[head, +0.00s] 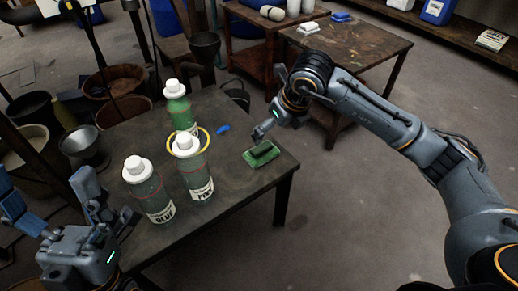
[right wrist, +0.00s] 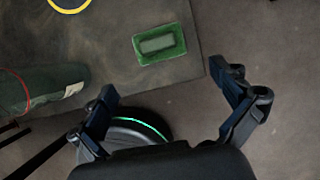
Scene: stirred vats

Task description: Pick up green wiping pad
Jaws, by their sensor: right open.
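The green wiping pad (head: 261,153) lies flat on the dark table near its right corner. It also shows in the right wrist view (right wrist: 160,43), with a paler raised block on top, just inside the table edge. My right gripper (head: 262,131) is above the table, close to the pad on its far side in the head view. In the right wrist view its two fingers (right wrist: 172,108) are spread wide with nothing between them, and the pad is ahead of them. My left gripper (head: 52,200) is at the lower left with its fingers apart and empty.
Bottles with white caps stand on the table (head: 235,190): a front one (head: 150,190), a middle one (head: 192,168) and a rear one (head: 180,110). A yellow ring (head: 204,134) and a small blue item (head: 223,129) are near them. Another table (head: 350,40) stands behind.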

